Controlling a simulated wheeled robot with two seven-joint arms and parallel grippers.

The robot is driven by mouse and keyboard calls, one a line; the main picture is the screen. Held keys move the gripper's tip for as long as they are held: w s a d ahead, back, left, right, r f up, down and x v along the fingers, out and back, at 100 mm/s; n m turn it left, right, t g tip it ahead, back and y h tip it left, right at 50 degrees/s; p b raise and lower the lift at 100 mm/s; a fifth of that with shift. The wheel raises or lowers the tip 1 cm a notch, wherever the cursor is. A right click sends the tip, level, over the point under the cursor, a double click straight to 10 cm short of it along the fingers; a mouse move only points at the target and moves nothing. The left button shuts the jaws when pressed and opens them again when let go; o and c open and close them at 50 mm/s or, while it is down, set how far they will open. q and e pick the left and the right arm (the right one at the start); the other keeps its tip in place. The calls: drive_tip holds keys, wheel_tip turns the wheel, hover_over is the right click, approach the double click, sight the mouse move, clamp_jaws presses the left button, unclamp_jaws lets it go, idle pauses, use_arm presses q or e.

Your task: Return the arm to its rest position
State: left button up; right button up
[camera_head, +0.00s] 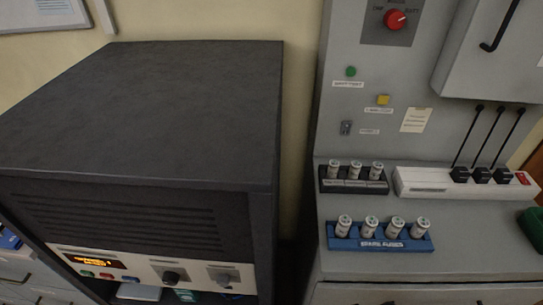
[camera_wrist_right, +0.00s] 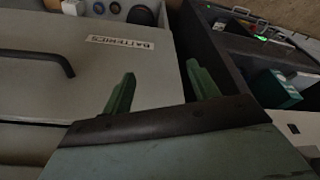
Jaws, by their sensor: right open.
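My right gripper (camera_wrist_right: 160,88) shows in the right wrist view as two green fingers standing well apart, open, with nothing between them. Behind the fingers are a grey cabinet top or lid labelled "BATTERIES" (camera_wrist_right: 120,42), with a dark handle, and a dark-walled compartment to the right. I cannot tell how far the fingers are from these. Neither arm shows in the head view, and my left gripper is in no view.
In the head view, a large dark cabinet (camera_head: 160,110) fills the left. On the right, a grey console carries a blue rack (camera_head: 380,243) of white cylinders, a black rack (camera_head: 354,186) with more cylinders, and a white power strip (camera_head: 430,190). A red knob (camera_head: 395,19) is above.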

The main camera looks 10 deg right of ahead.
drive_tip(key=s+d+f+g+b, duration=0.1)
drive_tip(key=s+f+b, duration=0.15)
drive_tip(key=f, duration=0.85)
drive_tip(key=s+f+b, duration=0.1)
drive_tip(key=s+f, duration=0.3)
drive_tip(key=f, duration=0.6)
drive_tip(key=s+d+f+b, duration=0.2)
drive_tip(key=s+f, duration=0.9)
drive_tip(key=s, duration=0.1)
drive_tip(key=shift+s+d+f+g+b, duration=0.15)
drive_tip(key=shift+s+f+g+b, duration=0.15)
drive_tip(key=shift+s+g+b, duration=0.1)
